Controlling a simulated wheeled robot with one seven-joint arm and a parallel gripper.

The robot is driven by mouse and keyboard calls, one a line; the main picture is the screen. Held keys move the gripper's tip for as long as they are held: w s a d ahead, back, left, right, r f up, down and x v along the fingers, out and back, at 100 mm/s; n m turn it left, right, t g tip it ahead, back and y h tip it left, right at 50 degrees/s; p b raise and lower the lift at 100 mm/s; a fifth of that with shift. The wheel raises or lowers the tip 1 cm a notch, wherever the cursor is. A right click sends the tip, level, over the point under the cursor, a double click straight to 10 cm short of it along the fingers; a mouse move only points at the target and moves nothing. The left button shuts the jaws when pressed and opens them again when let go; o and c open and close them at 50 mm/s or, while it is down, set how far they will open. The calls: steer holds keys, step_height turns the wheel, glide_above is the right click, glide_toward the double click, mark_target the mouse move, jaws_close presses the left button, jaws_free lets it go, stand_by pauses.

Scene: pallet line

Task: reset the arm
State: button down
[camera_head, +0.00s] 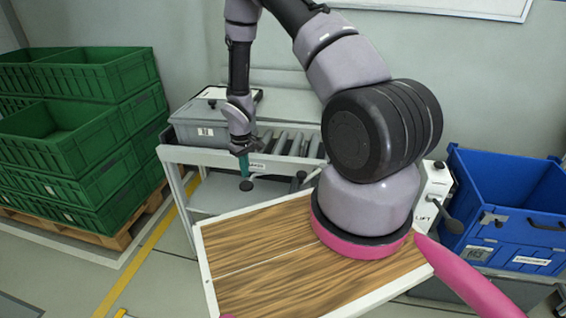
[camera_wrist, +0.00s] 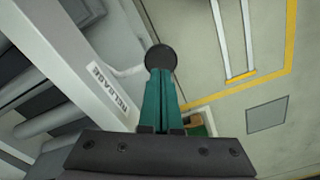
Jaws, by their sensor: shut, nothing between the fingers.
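My gripper (camera_head: 244,165) hangs at the end of my arm, left of centre in the head view, pointing down. Its teal fingers are shut with nothing between them. In the wrist view my gripper (camera_wrist: 160,75) shows its fingers together in front of a round black knob (camera_wrist: 161,59). In the head view the dark knob (camera_head: 246,185) is just below the fingertips. I cannot tell whether the fingers touch it. The knob's lever stands at the front of the roller conveyor (camera_head: 285,150), beside its "RELEASE" label (camera_wrist: 105,88).
A grey lidded crate (camera_head: 205,128) sits on the conveyor's left end. Green crates (camera_head: 75,150) are stacked on a wooden pallet (camera_head: 110,236) at left. A blue crate (camera_head: 510,205) and a white "LIFT" control box (camera_head: 432,195) stand at right. Yellow lines (camera_head: 150,245) mark the floor.

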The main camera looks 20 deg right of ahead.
steer(key=d+r+m+t, duration=0.2)
steer(key=r, duration=1.5)
steer(key=d+r+m+t, duration=0.1)
steer(key=d+r+m, duration=0.2)
steer(key=r, duration=1.3)
steer(key=s+r+m+t+y, duration=0.2)
steer(key=s+r+m+t, duration=0.2)
steer(key=s+r, duration=1.5)
steer(key=s, duration=0.3)
steer(key=shift+s+d+r, duration=0.25)
steer(key=shift+d+r, duration=0.05)
steer(key=shift+d, duration=0.05)
